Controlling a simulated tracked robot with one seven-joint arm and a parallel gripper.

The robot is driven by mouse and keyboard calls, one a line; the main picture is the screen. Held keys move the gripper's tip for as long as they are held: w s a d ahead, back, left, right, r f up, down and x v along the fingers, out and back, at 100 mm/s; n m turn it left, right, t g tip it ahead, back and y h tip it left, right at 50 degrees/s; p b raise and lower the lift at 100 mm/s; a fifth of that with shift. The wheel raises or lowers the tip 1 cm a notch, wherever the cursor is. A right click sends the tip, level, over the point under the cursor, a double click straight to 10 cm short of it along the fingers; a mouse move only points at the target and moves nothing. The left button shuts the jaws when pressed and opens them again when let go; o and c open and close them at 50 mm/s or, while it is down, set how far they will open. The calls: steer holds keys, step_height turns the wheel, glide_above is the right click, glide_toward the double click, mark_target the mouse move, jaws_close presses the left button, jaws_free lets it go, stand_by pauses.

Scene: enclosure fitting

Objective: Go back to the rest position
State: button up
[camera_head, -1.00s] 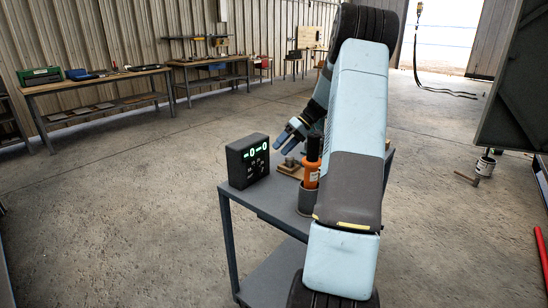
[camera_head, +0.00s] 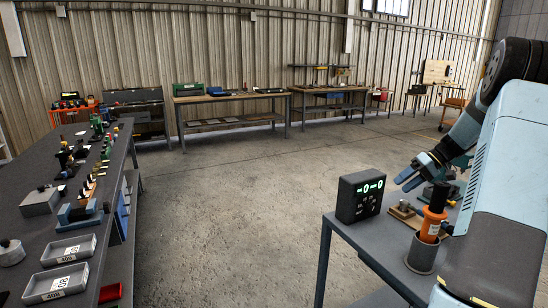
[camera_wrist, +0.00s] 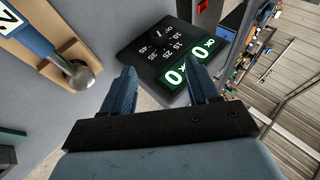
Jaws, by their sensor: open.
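My gripper (camera_head: 412,172) is at the right in the head view, above the small grey table (camera_head: 345,226). Its two blue fingers are apart with nothing between them, as the wrist view (camera_wrist: 160,90) also shows. A black box with a green lit display (camera_head: 360,196) stands on the table just left of the gripper; in the wrist view the box (camera_wrist: 160,45) lies beyond the fingertips. An orange and black tool (camera_head: 433,215) stands upright in a grey cup (camera_head: 422,254) beside my arm. My arm hides part of the table.
A long bench (camera_head: 35,232) with grey trays (camera_head: 68,250) and many small parts runs along the left. Wooden-topped benches (camera_head: 228,96) stand by the back wall. The concrete floor (camera_head: 240,190) between is clear. A wooden block with a metal ball-ended piece (camera_wrist: 82,76) shows in the wrist view.

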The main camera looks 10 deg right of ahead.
steer(key=s+a+r+h, duration=0.3)
steer(key=s+a+r, duration=0.3)
steer(key=a, duration=0.4)
steer(key=s+a+r+h, duration=0.2)
steer(key=s+a+r, duration=0.45)
steer(key=a, duration=0.35)
steer(key=s+a+r+m+t+h, duration=0.1)
steer(key=s+a, duration=0.3)
steer(key=s, duration=0.6)
steer(key=s+a+m+t+h, duration=0.1)
steer(key=s+a, duration=0.4)
steer(key=s, duration=0.5)
steer(key=shift+s+r+t+h, duration=0.25)
steer(key=shift+r+t+h, duration=0.15)
steer(key=shift+t+h, duration=0.45)
